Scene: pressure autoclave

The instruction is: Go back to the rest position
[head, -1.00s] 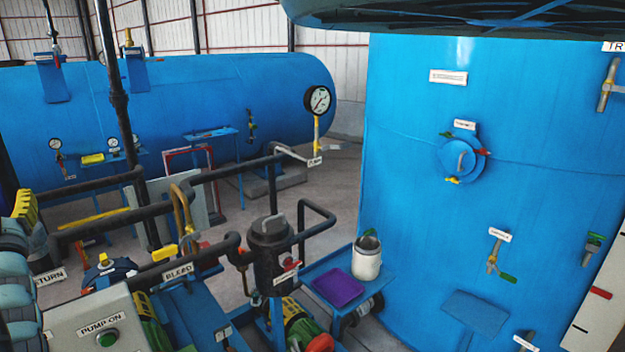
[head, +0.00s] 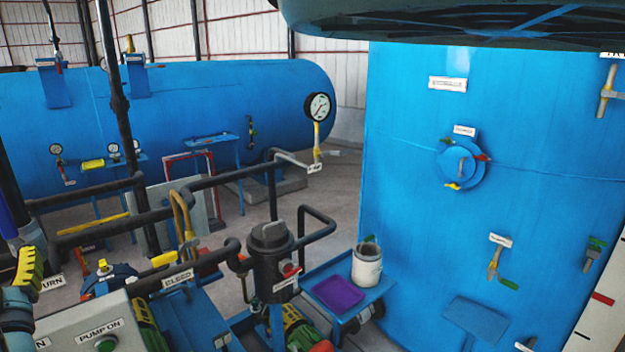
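Part of my arm shows at the left edge of the head view, with grey and teal links and a yellow ribbed piece beside them. The rest position itself is not marked by anything visible.
Black pipes (head: 100,230), a dark pump body (head: 272,262) and a pressure gauge (head: 318,107) are beyond. A tall blue vessel (head: 540,130) fills the right. A white bucket (head: 367,267) and purple tray (head: 338,293) sit on a blue stand.

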